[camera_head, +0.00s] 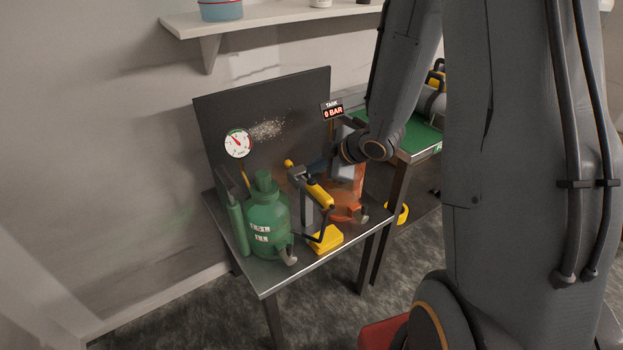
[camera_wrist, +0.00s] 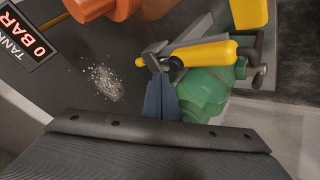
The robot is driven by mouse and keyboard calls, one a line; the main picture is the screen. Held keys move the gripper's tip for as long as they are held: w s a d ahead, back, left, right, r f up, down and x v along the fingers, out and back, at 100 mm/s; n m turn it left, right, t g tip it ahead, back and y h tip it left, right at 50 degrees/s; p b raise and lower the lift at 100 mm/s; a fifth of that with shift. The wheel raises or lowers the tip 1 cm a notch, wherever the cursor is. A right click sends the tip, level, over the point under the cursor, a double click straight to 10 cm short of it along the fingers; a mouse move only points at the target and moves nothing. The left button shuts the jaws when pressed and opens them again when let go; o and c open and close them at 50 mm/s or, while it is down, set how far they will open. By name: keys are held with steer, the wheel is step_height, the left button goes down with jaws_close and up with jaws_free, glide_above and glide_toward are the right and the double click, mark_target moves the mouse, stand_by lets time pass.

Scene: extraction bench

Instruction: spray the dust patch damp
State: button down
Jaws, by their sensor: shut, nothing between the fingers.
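The dust patch (camera_head: 267,130) is a pale speckled spot on the upright dark panel at the back of the bench; it also shows in the wrist view (camera_wrist: 104,83). A green bottle-shaped tank (camera_head: 267,220) with pale markings stands at the bench's left front. Right of it is a pump-like device with a yellow handle (camera_head: 320,194) on a yellow base (camera_head: 325,239). My gripper (camera_wrist: 160,82) is shut and empty. In the wrist view its bluish fingers end close to the yellow handle's end; I cannot tell whether they touch.
A round gauge (camera_head: 238,143) is on the panel left of the dust. A sign (camera_head: 332,110) reads "TANK 0 BAR". An orange object (camera_head: 345,209) stands right of the yellow handle. A green-topped table (camera_head: 422,139) is at the right, and a shelf (camera_head: 265,19) hangs above.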

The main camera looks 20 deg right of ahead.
step_height(320, 180, up, 6)
steer(key=p, duration=0.5)
steer(key=shift+p, duration=0.35)
stand_by(0.4)
steer(key=s+d+r+m+g+h, duration=0.2)
steer(key=s+m+h, duration=0.1)
steer(key=s+m, duration=0.2)
steer(key=s+d+r+m+g+h, duration=0.1)
steer(key=s+d+r+m+h, duration=0.1)
steer(key=s+m, duration=0.25)
steer(key=s+a+r+m+g, duration=0.1)
steer(key=s+a+m+g, duration=0.1)
steer(key=s, duration=0.5)
steer(key=s+a+r+m+g, duration=0.1)
steer(key=s+a+m+g, duration=0.1)
steer(key=s, duration=0.5)
steer(key=shift+s+a+m, duration=0.3)
steer(key=shift+a+m, duration=0.15)
steer(key=shift+m, duration=0.3)
